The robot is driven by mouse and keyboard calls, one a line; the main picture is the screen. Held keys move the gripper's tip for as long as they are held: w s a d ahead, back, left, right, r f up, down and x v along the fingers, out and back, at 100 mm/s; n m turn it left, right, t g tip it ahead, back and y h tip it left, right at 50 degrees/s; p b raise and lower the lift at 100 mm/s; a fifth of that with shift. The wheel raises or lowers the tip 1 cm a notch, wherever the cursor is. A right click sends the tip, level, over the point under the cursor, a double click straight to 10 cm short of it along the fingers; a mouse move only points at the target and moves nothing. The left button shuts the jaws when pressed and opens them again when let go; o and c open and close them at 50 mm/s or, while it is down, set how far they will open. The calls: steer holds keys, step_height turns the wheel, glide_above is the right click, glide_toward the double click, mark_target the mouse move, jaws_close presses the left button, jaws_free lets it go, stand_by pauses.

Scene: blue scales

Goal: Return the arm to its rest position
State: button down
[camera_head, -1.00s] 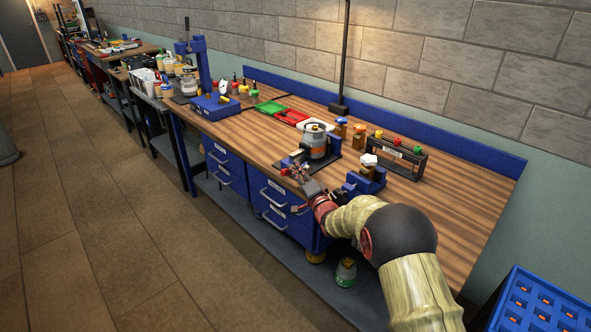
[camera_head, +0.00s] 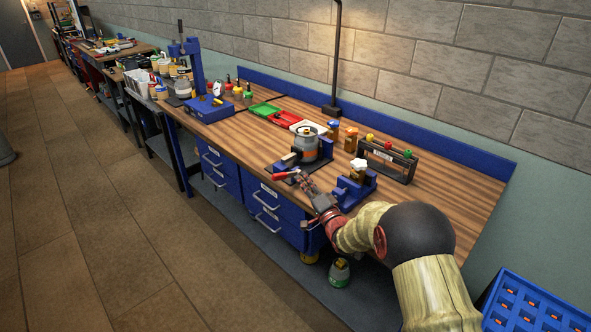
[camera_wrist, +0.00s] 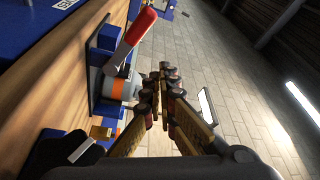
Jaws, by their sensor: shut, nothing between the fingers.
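My gripper (camera_head: 302,181) is at the front edge of the workbench, in front of the grey and orange device in the head view. It also shows in the wrist view (camera_wrist: 160,82), with its fingers together and nothing between them. My arm reaches in from the lower right of the head view. The device (camera_head: 306,146) has a red-handled lever (camera_head: 284,175), which lies close to my fingertips. In the wrist view the red handle (camera_wrist: 138,26) is beside and above the fingers, apparently apart from them.
A blue clamp-like fixture (camera_head: 354,187) stands on the wooden workbench (camera_head: 440,200) right of my gripper. A black rack (camera_head: 388,160) with coloured knobs stands behind it. Blue drawers (camera_head: 268,205) are below the bench edge. A blue crate (camera_head: 535,305) is at lower right.

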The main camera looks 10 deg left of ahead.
steer(key=shift+s+d+f, duration=0.25)
steer(key=shift+s+d, duration=0.2)
steer(key=shift+s, duration=0.1)
steer(key=s+d+r+n+h, duration=0.15)
steer(key=d+r+h, duration=0.35)
steer(key=d+r, duration=0.5)
steer(key=s+d+r+n+g+h, duration=0.1)
steer(key=s+d+r+g+h, duration=0.3)
steer(key=s+d, duration=0.75)
steer(key=s+d+f+n+g+h, duration=0.1)
steer(key=s+d+n+g, duration=0.1)
steer(key=s, duration=1.7)
steer(key=s+d+f+n+g, duration=0.2)
steer(key=s+g, duration=0.2)
steer(key=s, duration=1.5)
steer(key=shift+d+h, duration=0.4)
